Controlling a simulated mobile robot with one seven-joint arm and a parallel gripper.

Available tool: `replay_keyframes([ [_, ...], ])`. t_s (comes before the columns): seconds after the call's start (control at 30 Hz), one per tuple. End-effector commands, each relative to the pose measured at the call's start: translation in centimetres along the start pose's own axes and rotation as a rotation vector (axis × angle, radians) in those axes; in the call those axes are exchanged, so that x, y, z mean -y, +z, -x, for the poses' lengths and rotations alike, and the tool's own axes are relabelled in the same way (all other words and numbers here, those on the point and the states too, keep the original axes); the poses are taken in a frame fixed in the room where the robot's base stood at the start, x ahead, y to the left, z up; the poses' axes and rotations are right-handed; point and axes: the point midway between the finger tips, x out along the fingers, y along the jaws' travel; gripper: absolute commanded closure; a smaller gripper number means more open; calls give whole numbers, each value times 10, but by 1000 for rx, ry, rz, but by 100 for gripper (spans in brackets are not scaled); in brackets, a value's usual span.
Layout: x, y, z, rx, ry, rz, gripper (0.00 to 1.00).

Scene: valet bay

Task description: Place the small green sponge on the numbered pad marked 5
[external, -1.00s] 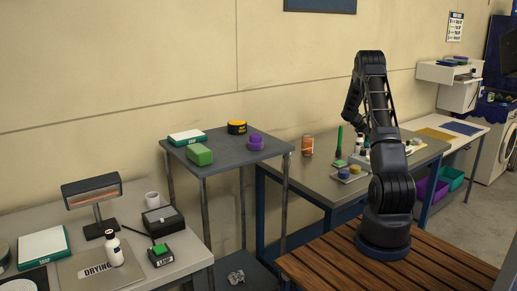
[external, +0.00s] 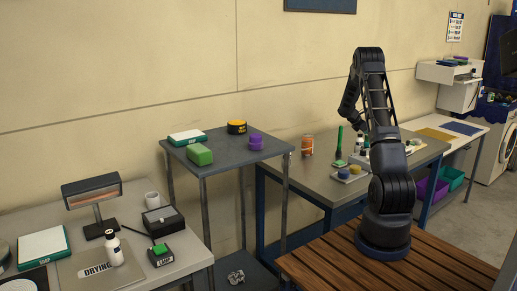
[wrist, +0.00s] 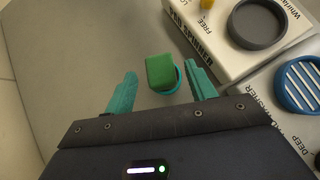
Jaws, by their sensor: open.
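A small green sponge (wrist: 160,72) shows in the wrist view between the fingertips of my gripper (wrist: 160,70). My gripper is open, with one teal finger on each side of the sponge and a visible gap to each. The sponge overlaps a round teal item (wrist: 170,84); I cannot tell whether it rests on it. No pad marked 5 can be made out.
In the wrist view, a white lettered box (wrist: 216,62) with a dark round dish (wrist: 257,24) and a blue slatted dish (wrist: 298,84) are close on the right. Bare grey surface lies left. Externally, a cart (external: 235,163) holds a larger green block (external: 200,155).

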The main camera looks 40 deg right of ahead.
Motion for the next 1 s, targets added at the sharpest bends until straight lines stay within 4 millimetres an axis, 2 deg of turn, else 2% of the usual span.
replay_keyframes([
  [0.03,-1,0,12,0,3,-1,45],
  [0.2,-1,0,45,0,3,-1,45],
  [0.4,0,0,74,0,2,0,45],
  [0.77,2,0,94,-5,2,-9,45],
  [0.87,7,0,114,-20,15,-44,45],
  [1.0,26,-2,163,-69,40,-140,45],
])
